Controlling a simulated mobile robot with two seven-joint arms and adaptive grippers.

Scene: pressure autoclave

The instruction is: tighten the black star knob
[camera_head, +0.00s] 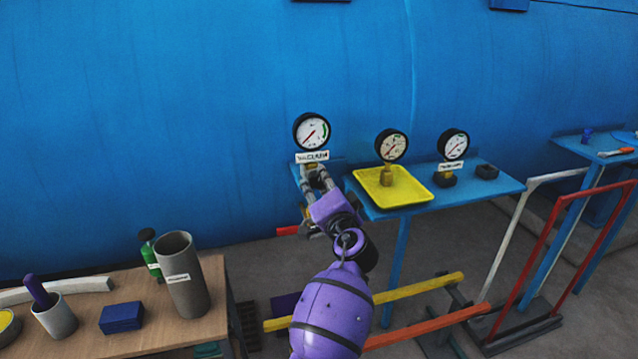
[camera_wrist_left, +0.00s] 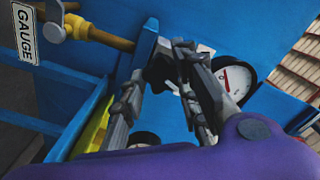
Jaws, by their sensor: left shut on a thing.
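My left gripper (camera_head: 316,174) reaches up to the blue wall-side bench, just below the gauge with the "VACUUM" label (camera_head: 312,156). In the left wrist view its two grey fingers close around a small dark piece, the black star knob (camera_wrist_left: 160,73). The fingers cover most of the knob, so its star shape and how far it is turned cannot be seen. My right gripper is in neither view.
A yellow tray (camera_head: 372,184) with a gauge (camera_head: 391,145) stands right of my gripper on the blue bench (camera_head: 430,203). A wooden table (camera_head: 215,285) with a grey cylinder (camera_head: 184,290) is at lower left.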

